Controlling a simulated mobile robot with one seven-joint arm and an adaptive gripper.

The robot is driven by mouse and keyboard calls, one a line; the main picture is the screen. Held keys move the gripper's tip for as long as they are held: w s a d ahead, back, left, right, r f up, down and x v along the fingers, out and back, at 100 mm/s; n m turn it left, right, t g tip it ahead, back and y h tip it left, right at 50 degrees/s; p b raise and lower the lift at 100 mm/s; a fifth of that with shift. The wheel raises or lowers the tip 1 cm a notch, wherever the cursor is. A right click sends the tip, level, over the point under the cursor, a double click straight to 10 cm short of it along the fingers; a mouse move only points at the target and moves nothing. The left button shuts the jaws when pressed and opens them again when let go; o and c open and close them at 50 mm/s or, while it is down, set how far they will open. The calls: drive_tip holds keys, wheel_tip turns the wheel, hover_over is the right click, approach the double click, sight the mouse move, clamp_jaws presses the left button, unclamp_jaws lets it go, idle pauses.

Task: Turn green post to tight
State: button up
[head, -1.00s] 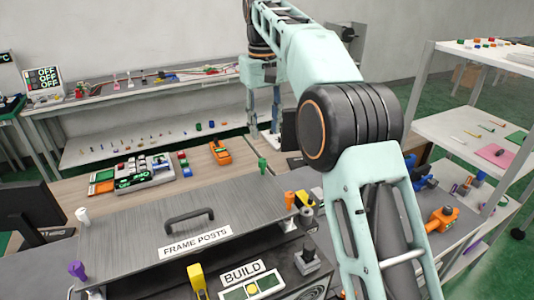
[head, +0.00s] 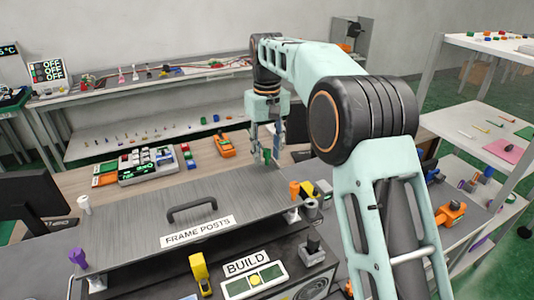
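The frame posts fixture (head: 130,222) is a grey panel with a dark handle and a "FRAME POSTS" label, with posts at its corners. The green post (head: 266,157) stands at its far right corner, partly hidden by my gripper. My gripper (head: 266,155) points down at the green post, with its fingers around the post's upper part. At this size I cannot tell whether the fingers touch the post. The post's marking for tight is not readable.
Other posts are white (head: 84,205) at far left, purple (head: 77,259) at near left and orange (head: 295,189) at near right. A "BUILD" panel (head: 245,264) and a yellow lever (head: 200,273) lie in front. A dark monitor (head: 30,208) stands left.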

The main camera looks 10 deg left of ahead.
drive_tip(key=shift+f, duration=0.1)
clamp_jaws()
drive_tip(key=shift+m+p, duration=0.3)
drive_tip(key=shift+p, duration=0.05)
drive_tip(key=m+p, duration=0.2)
drive_tip(key=shift+r+m, duration=0.2)
drive_tip(key=shift+m, duration=0.2)
drive_tip(key=m+p, duration=0.2)
drive_tip(key=m, duration=0.1)
drive_tip(key=shift+m, duration=0.3)
drive_tip(key=m+p, duration=0.1)
drive_tip(key=m, duration=0.4)
drive_tip(key=shift+f, duration=0.15)
drive_tip(key=m, duration=0.6)
drive_tip(key=shift+w+m, duration=0.1)
drive_tip(key=shift+m, duration=0.2)
